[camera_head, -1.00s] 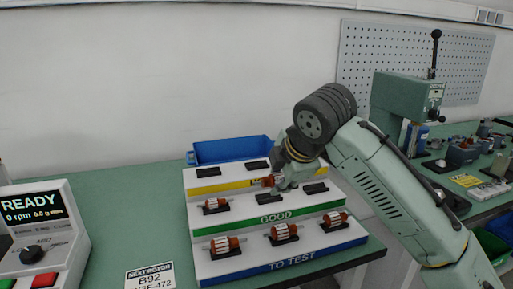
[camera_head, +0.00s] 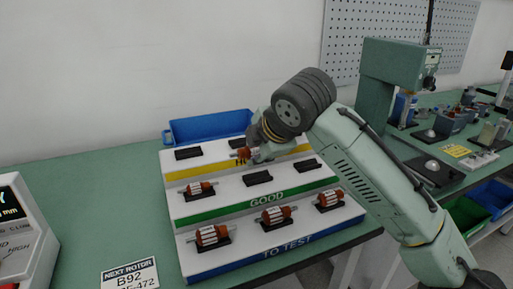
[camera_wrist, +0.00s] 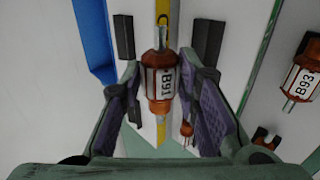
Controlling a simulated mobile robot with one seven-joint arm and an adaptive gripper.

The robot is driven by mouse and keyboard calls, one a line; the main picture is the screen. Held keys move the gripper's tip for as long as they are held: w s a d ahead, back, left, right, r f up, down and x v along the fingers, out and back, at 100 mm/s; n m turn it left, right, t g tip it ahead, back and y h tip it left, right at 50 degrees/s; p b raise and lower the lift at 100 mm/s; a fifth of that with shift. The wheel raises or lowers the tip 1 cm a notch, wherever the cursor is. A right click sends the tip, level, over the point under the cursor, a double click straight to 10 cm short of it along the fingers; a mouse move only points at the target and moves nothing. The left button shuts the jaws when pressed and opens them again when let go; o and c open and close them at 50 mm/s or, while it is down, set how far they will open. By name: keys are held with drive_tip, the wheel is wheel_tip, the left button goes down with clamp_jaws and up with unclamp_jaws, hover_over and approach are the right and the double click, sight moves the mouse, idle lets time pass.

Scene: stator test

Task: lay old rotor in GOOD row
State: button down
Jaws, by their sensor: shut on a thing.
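My gripper (camera_head: 252,156) is shut on a rotor (camera_head: 243,154) with copper-coloured ends. In the wrist view the rotor (camera_wrist: 160,80), labelled B91, lies between the two jaws. It is held above the stepped rack, near the yellow strip, behind the GOOD row's middle cradle in the head view. The GOOD row (camera_head: 232,206), with the green strip, holds one rotor (camera_head: 200,188) at its left. Its middle cradle (camera_head: 258,178) and right cradle (camera_head: 308,165) are empty. The yellow strip's label is partly hidden by my gripper and the rotor.
The TO TEST row (camera_head: 225,263) in front holds three rotors; one, B93 (camera_wrist: 302,84), shows in the wrist view. A blue bin (camera_head: 205,127) stands behind the rack. A test unit (camera_head: 22,240) stands at left.

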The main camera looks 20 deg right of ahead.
sight(257, 180)
drive_tip(key=shift+f+b, duration=1)
drive_tip(key=shift+f, duration=0.55)
drive_tip(key=shift+f, duration=0.15)
drive_tip(key=shift+f+b, duration=0.4)
drive_tip(key=shift+f, duration=0.1)
drive_tip(key=shift+f, duration=0.1)
